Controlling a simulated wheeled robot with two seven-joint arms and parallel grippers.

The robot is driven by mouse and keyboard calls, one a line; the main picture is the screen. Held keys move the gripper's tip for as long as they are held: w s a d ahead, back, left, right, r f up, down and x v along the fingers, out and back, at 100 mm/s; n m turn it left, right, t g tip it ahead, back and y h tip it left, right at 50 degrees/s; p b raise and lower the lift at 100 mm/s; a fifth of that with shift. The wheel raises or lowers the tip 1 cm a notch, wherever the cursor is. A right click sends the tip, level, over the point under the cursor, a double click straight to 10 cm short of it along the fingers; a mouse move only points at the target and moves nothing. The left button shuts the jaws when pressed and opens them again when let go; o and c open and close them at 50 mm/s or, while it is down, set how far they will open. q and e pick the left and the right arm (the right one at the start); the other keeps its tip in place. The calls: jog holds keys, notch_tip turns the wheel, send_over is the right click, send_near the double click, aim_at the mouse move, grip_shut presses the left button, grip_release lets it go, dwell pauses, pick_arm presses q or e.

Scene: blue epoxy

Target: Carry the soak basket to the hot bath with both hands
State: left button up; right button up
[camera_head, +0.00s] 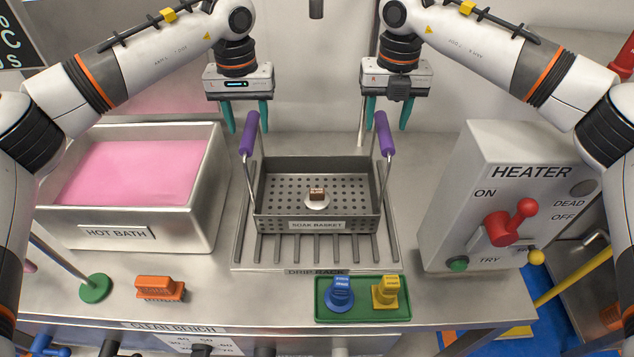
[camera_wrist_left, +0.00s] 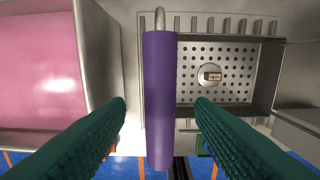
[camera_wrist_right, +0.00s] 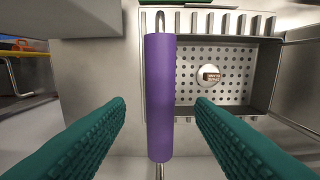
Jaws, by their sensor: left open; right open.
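The soak basket (camera_head: 318,190) is a grey perforated metal tray with a purple grip on each side. It stands on the drip rack (camera_head: 280,262) and holds a small brown block on a white disc (camera_head: 316,197). My left gripper (camera_head: 247,122) is open above the left purple grip (camera_head: 246,136), which lies between its green fingers in the left wrist view (camera_wrist_left: 160,100). My right gripper (camera_head: 387,122) is open above the right purple grip (camera_head: 384,134), likewise between its fingers in the right wrist view (camera_wrist_right: 160,100). The hot bath (camera_head: 213,190), full of pink liquid, is at left.
The heater box (camera_head: 480,200) with a red lever stands at right. In front are an orange clip-like block (camera_head: 160,288), a green tray (camera_head: 358,313) with blue and yellow pieces, and a green round base (camera_head: 95,288) with a rod. The bath's raised wall lies left of the basket.

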aim_at(385, 127)
pick_arm(q)
jog(key=shift+f, duration=2.6)
pick_arm(e)
jog(key=shift+f, duration=2.65)
pick_arm(q)
jog(key=shift+c, duration=0.3)
pick_arm(e)
jog(key=shift+c, duration=0.3)
pick_arm(q)
grip_shut()
pick_arm(e)
grip_shut()
jog(key=shift+r, duration=0.15)
